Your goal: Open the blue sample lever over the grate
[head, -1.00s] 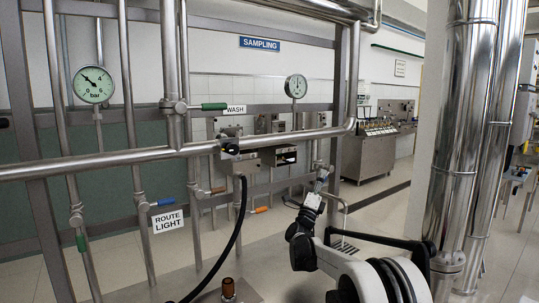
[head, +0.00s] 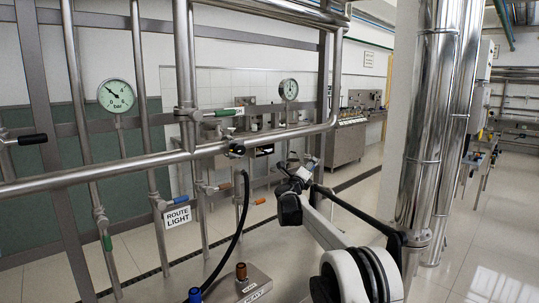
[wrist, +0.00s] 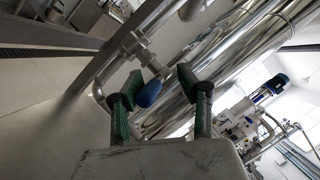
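In the wrist view a blue lever handle (wrist: 149,93) sits on a metal valve (wrist: 135,45) on a steel pipe. My gripper (wrist: 158,84) is open, with its green-padded fingers on either side of the handle's rounded end. A gap shows between the handle and the right pad; whether the left pad touches it is unclear. In the head view my gripper (head: 304,168) is small, and I cannot make out the handle there. A dark slotted strip (wrist: 40,36), perhaps a grate, lies on the floor.
Thick polished pipes (head: 432,130) rise right of my arm and also pass close behind the gripper in the wrist view (wrist: 205,70). A pipe frame (head: 130,168) with gauges fills the left. A black hose (head: 232,235) hangs in front. Floor at right (head: 480,240) is open.

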